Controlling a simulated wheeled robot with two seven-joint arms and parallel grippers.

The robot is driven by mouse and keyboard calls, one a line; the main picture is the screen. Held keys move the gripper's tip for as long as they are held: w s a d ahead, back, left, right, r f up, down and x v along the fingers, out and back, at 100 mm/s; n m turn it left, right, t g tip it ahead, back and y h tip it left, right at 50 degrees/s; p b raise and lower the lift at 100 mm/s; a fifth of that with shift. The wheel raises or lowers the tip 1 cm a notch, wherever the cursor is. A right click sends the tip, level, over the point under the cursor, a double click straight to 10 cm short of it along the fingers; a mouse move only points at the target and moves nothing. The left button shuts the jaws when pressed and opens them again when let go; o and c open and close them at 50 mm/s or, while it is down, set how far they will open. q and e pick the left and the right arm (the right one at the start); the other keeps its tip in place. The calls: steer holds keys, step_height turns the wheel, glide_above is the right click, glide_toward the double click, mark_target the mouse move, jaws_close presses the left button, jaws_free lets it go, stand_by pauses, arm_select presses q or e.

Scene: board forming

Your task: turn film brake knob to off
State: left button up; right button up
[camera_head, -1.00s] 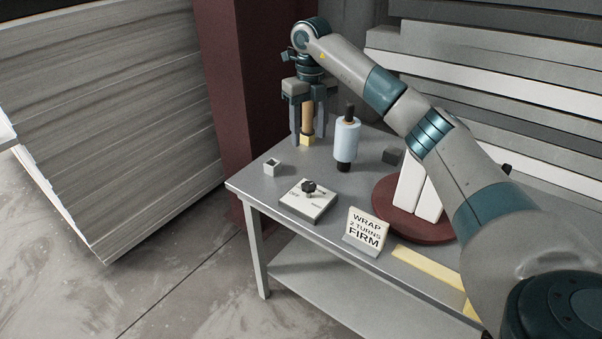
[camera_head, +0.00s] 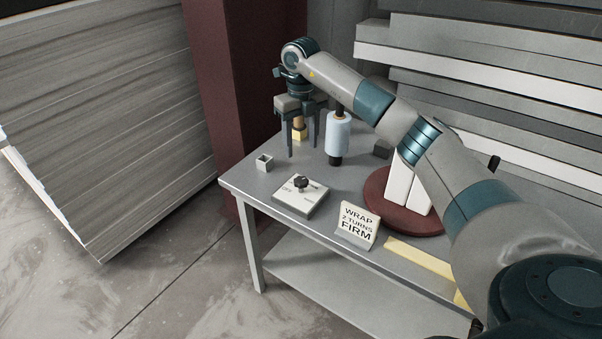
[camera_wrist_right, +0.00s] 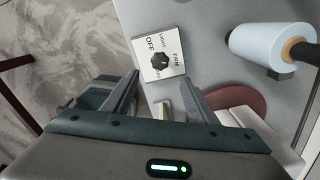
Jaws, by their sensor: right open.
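The film brake knob (camera_head: 301,183) is a small black knob on a white-topped control box (camera_head: 290,205) near the table's front left. OFF is printed to its left; another label at its right is too small to read here. In the right wrist view the knob (camera_wrist_right: 160,61) stands on the plate, with OFF and LIGHT beside it; its exact setting is hard to tell. My right gripper (camera_head: 302,151) is open and empty, pointing down above the table, behind the box and apart from the knob. It also shows open in the wrist view (camera_wrist_right: 158,82). My left gripper is out of view.
A small open cube (camera_head: 264,163) lies left of the box. A sign (camera_head: 357,224) and a dark red turntable (camera_head: 376,205) are to the right.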

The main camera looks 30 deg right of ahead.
mark_target(301, 179)
step_height(301, 179, down, 10)
steer(key=p, duration=0.2)
steer(key=shift+p, duration=0.35)
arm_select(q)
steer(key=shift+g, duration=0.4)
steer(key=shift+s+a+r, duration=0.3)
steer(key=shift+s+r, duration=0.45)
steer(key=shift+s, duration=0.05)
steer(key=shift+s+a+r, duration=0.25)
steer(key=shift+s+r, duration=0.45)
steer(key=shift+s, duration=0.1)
arm_select(e)
steer(key=shift+f, duration=1)
steer(key=shift+c, duration=0.7)
steer(key=c, duration=0.9)
